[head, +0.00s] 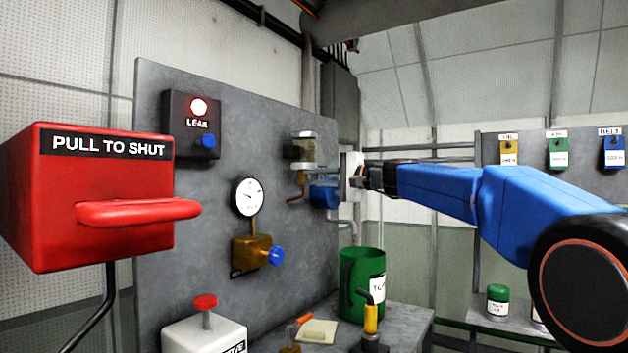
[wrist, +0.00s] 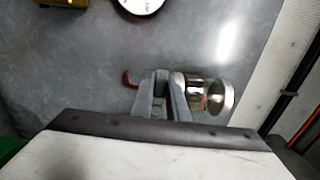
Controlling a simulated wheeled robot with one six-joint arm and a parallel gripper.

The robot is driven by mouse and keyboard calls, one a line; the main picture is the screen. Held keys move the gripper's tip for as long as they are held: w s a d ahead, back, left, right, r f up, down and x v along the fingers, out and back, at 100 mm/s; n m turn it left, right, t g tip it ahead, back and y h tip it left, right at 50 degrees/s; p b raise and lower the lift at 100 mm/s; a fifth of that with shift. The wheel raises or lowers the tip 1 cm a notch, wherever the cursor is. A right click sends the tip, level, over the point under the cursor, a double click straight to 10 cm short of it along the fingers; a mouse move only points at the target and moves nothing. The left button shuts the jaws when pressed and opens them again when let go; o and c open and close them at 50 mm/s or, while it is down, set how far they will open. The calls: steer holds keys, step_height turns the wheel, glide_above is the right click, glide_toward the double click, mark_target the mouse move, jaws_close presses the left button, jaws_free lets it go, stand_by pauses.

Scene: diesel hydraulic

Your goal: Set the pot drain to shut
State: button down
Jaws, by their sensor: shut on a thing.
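The pot (head: 303,150), a small glass bowl with metal ends, is mounted on the grey panel. It lies sideways in the wrist view (wrist: 208,96). A copper spout (head: 297,188) bends down below it and also shows in the wrist view (wrist: 129,80). My gripper (head: 312,175) reaches in from the right, just under the pot. In the wrist view its two fingers (wrist: 163,82) are close together between pot and spout, shut on the pot drain. The fingers hide the drain's handle, so I cannot tell its setting.
A blue part (head: 324,195) sits just below my gripper. A gauge (head: 247,197), a brass valve with a blue knob (head: 276,256) and a lit leak box (head: 197,125) are on the panel. A red pull box (head: 100,200) stands at left. A green can (head: 360,285) stands below.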

stand_by(0.4)
steer(key=c, duration=1.7)
jaws_free()
steer(key=n, duration=0.1)
steer(key=f+n, duration=0.1)
steer(key=n, duration=0.1)
steer(key=s+d+f+n, duration=0.1)
steer(key=s+d+n, duration=0.3)
steer(key=d+n, duration=0.3)
steer(key=s+d+f+n, duration=0.2)
steer(key=s+d+n, duration=0.3)
steer(key=d, duration=0.3)
steer(key=shift+s+a+f+m+g+h, duration=0.35)
steer(key=shift+s+a+f+g+h, duration=0.35)
steer(key=shift+s+f, duration=1.75)
steer(key=shift+s+a+f+m+g+h, duration=0.45)
steer(key=shift+s+f+h, duration=0.45)
steer(key=shift+s+f, duration=1.55)
steer(key=shift+s+a+f+m+g+h, duration=0.3)
steer(key=shift+s+a+f+g+h, duration=0.4)
steer(key=shift+s+f, duration=1.75)
